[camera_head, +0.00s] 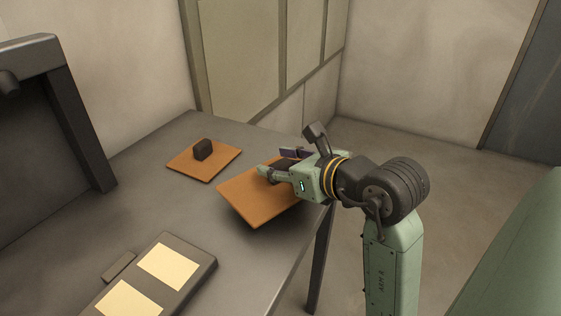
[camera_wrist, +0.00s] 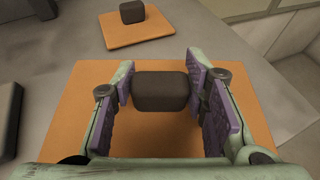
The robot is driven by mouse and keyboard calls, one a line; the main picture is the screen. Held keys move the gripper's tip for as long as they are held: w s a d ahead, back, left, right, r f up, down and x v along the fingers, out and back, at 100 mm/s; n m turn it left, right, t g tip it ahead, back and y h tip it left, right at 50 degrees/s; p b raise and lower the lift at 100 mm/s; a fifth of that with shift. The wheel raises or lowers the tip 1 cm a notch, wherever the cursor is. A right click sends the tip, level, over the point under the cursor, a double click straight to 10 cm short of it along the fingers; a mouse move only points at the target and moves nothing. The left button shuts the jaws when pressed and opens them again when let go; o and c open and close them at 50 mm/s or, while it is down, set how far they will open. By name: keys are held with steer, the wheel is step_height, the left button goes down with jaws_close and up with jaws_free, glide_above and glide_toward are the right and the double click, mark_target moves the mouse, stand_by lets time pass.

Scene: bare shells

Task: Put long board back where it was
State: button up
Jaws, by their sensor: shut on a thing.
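The long board (camera_head: 248,202) is an orange-brown flat board with a dark block handle on top. In the wrist view the board (camera_wrist: 155,132) lies beneath my fingers. My gripper (camera_head: 278,164) is shut on its dark handle (camera_wrist: 160,91), with one purple-padded finger on each side. The board is near the table's right edge, with a shadow below it, and looks held slightly above the top. My gripper hides its right part. A smaller orange board (camera_head: 190,166) with a dark handle (camera_head: 203,149) lies on the table to its left and farther back.
The grey table (camera_head: 150,210) has a dark slab with two cream panels (camera_head: 168,266) at the front. A dark upright frame (camera_head: 80,130) stands at the left. Bare table lies between the slab and the boards. A panelled wall (camera_head: 245,60) stands behind.

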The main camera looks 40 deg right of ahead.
mark_target(280, 168)
steer(key=w+d, duration=0.2)
steer(key=shift+w+d+f+p, duration=0.15)
steer(key=shift+w+p, duration=0.2)
steer(key=shift+w, duration=0.05)
steer(key=shift+f+p, duration=0.55)
steer(key=shift+f, duration=1.25)
steer(key=shift+f, duration=0.15)
steer(key=o, duration=1.3)
steer(key=shift+r, duration=0.3)
steer(key=b+v, duration=0.3)
steer(key=v, duration=0.7)
steer(key=shift+s+d, duration=0.1)
steer(key=shift+s, duration=0.2)
steer(key=shift+s+r+b, duration=0.3)
steer(key=shift+s+b, duration=0.05)
steer(key=shift+s, duration=0.3)
